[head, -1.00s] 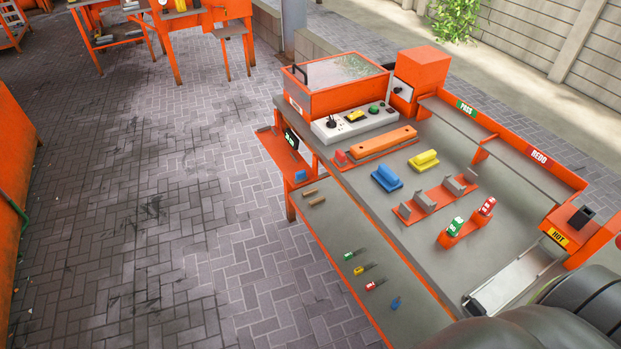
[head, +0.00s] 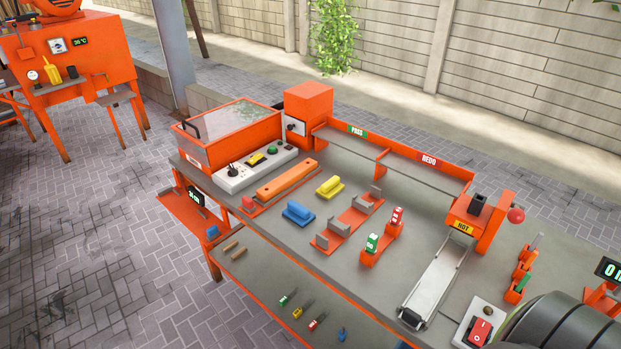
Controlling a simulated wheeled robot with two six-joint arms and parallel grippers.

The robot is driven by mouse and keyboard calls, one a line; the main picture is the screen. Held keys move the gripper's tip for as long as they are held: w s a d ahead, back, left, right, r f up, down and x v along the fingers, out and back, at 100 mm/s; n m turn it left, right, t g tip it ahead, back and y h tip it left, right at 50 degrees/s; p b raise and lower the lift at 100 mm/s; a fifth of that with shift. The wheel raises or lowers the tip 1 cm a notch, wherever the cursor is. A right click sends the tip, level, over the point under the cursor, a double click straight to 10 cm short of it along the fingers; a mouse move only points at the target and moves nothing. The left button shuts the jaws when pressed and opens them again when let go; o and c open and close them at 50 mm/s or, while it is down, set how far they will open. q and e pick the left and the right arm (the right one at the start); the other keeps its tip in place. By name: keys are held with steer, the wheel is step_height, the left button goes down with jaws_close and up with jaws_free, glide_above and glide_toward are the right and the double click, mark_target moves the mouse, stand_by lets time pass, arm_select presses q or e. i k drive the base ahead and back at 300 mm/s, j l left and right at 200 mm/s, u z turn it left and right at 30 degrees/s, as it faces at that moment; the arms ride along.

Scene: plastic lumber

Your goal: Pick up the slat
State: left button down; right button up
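A long orange bar (head: 287,178), the most slat-like piece in view, lies on the workbench (head: 300,235) in front of the white control panel. Whether it is the slat is not certain. Two small brown strips (head: 234,249) lie on the lower shelf at the left. Neither of my grippers is in view, and nothing is seen touching these pieces.
A clear-lidded orange box (head: 232,133) stands at the bench's back left. Blue block (head: 298,213), yellow block (head: 329,187), slotted red rack (head: 347,224) and metal chute (head: 436,282) occupy the top. Several small tools lie on the lower shelf. Paving at left is open.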

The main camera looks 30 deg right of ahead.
mark_target(267, 193)
steer(key=z, duration=0.8)
